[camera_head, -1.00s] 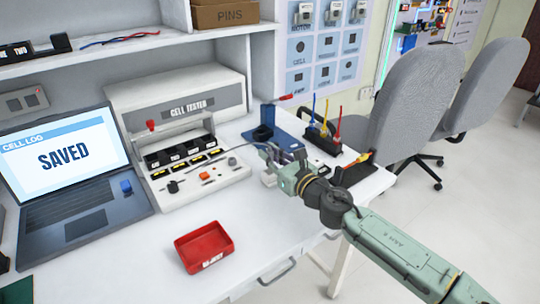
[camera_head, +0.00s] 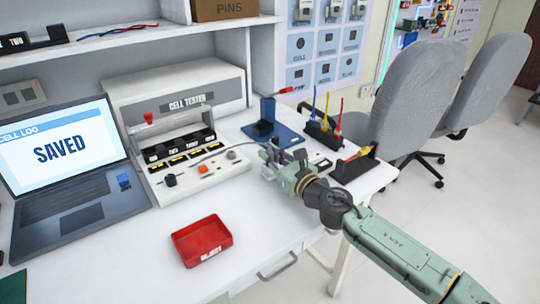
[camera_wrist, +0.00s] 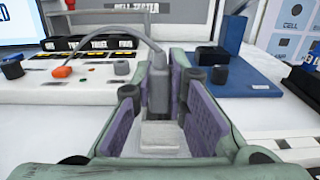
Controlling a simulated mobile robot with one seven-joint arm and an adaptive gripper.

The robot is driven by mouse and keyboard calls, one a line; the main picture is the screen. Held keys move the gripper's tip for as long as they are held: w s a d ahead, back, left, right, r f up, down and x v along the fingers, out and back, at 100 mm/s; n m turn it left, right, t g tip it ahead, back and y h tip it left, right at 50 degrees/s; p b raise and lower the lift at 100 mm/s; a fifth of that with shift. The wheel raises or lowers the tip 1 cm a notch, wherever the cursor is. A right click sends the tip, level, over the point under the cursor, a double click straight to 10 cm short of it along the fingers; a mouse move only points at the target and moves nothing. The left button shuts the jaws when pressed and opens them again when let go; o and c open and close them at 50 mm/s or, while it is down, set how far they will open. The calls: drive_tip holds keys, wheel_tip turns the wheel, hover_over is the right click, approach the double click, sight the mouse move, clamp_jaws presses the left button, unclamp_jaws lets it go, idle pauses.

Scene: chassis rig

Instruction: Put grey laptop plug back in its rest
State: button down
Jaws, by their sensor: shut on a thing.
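The grey plug (camera_wrist: 158,88) stands roughly upright between the purple pads of my gripper (camera_wrist: 160,110), which is shut on it. A grey cable arches from its top to the left over the tester's front panel. A pale block (camera_wrist: 160,137) shows low between the fingers, just on the near side of the plug; I cannot tell whether the plug touches it. In the head view my gripper (camera_head: 276,160) is at the right of the tester, low over the white table, and mostly hides the plug. The laptop (camera_head: 65,165) is open at the left, showing "SAVED".
The cell tester (camera_head: 175,100) stands left of my gripper, with a grey knob (camera_head: 231,155) nearby. A blue stand (camera_head: 268,108) and black holders with coloured tools (camera_head: 325,135) stand behind and right. A red tray (camera_head: 202,240) sits in front; table around it is clear.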

drive_tip(key=shift+f+b, duration=0.5)
drive_tip(key=shift+f, duration=0.1)
drive_tip(key=c, duration=1.7)
unclamp_jaws()
drive_tip(key=shift+o, duration=0.9)
drive_tip(key=shift+d+f, duration=0.1)
drive_tip(key=v, duration=1.2)
